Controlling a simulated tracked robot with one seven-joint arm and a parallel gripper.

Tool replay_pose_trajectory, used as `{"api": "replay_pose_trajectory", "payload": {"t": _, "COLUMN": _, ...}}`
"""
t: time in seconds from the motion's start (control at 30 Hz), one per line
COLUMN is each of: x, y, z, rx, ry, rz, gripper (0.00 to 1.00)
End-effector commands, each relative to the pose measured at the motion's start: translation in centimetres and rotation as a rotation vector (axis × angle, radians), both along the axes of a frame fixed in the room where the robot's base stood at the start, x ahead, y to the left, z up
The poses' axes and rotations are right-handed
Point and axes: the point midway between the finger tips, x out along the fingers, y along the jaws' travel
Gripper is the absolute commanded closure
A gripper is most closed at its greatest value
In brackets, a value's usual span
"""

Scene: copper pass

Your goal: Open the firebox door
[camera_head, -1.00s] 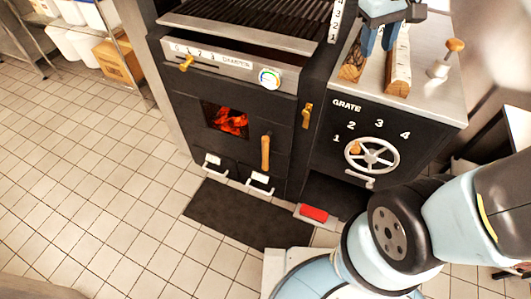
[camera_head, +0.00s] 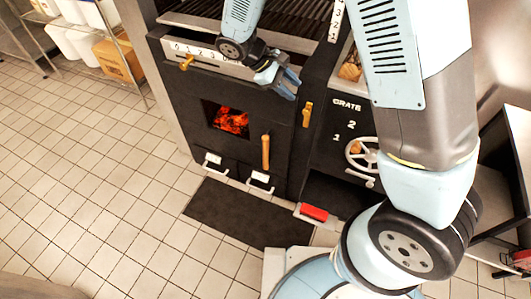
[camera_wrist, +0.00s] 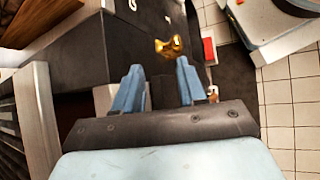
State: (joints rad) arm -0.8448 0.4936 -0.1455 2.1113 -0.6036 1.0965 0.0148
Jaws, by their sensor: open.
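The black firebox door (camera_head: 240,150) is closed on the front of the stove, with a small window showing fire (camera_head: 230,121). Its upright wooden handle (camera_head: 266,152) is on the right side of the door. A brass latch (camera_head: 307,114) sits on the frame to the right of the door; a brass piece (camera_wrist: 170,45) also shows ahead of my fingers in the wrist view. My gripper (camera_head: 286,83) is open and empty, in front of the upper part of the stove, above the handle and apart from it. In the wrist view its blue fingers (camera_wrist: 158,88) are spread with nothing between them.
The grate wheel (camera_head: 360,155) is partly hidden by my arm. A brass knob (camera_head: 187,62) sits on the damper scale at upper left. Two white-handled drawers are below the door. A red pedal (camera_head: 314,212) is near the floor by a dark mat (camera_head: 240,212). Tiled floor is clear at left.

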Motion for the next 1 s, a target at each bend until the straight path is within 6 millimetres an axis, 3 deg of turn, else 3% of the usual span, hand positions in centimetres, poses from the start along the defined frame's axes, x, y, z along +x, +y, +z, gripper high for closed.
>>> {"api": "replay_pose_trajectory", "payload": {"t": 0.5, "x": -2.1, "y": 8.4, "z": -13.8, "rx": -0.381, "ry": 0.072, "rz": 0.402, "gripper": 0.59}}
{"api": "replay_pose_trajectory", "payload": {"t": 1.0, "x": -6.9, "y": 13.2, "z": -27.6, "rx": -0.765, "ry": 0.056, "rz": 0.82, "gripper": 0.59}}
